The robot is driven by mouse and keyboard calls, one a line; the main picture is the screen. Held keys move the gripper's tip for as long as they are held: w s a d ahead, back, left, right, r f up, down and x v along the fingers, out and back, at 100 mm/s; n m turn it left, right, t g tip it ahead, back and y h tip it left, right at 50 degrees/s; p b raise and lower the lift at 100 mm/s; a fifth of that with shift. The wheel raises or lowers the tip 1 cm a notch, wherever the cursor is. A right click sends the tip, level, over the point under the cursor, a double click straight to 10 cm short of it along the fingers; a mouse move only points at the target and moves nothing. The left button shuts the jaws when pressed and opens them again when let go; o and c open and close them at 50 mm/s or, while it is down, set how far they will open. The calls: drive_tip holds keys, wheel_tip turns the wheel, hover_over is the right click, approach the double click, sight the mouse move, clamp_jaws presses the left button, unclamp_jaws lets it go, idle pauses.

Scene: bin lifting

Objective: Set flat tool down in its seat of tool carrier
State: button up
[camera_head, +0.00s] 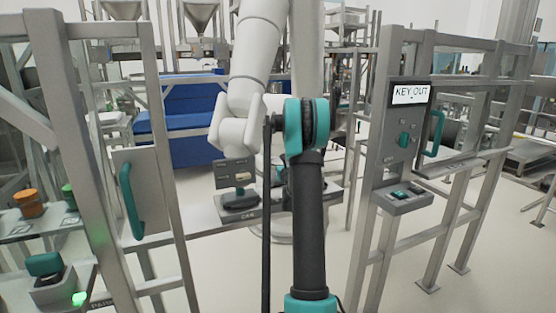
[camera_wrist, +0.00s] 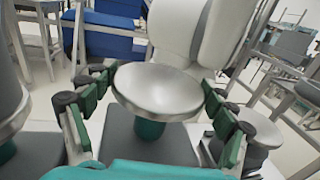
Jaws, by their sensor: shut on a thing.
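In the wrist view my gripper (camera_wrist: 158,98) has its green, dark-tipped fingers on both sides of a round, shallow metal piece (camera_wrist: 160,88). A teal stem (camera_wrist: 149,128) shows under its rim. I take this piece to be the flat tool. A dark grey block (camera_wrist: 180,148) shows below it, likely part of the carrier. I cannot tell whether the tool touches the block, and the seat is hidden. A similar metal cap (camera_wrist: 13,118) with a teal stem stands at the left edge.
In the head view, a metal shelf (camera_head: 203,219) bears a dark holder (camera_head: 238,203). A grey frame post (camera_head: 165,150) with a teal handle (camera_head: 131,200) stands left. A "KEY OUT" panel (camera_head: 410,95) stands right. A white arm (camera_head: 250,60) and blue bin (camera_head: 185,120) are behind.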

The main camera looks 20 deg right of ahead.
drive_tip(key=shift+w, duration=0.2)
drive_tip(key=shift+f, duration=2.25)
drive_tip(key=shift+s, duration=0.15)
drive_tip(key=shift+f, duration=1)
idle(1.1)
drive_tip(key=o, duration=1.7)
drive_tip(key=shift+o, duration=0.2)
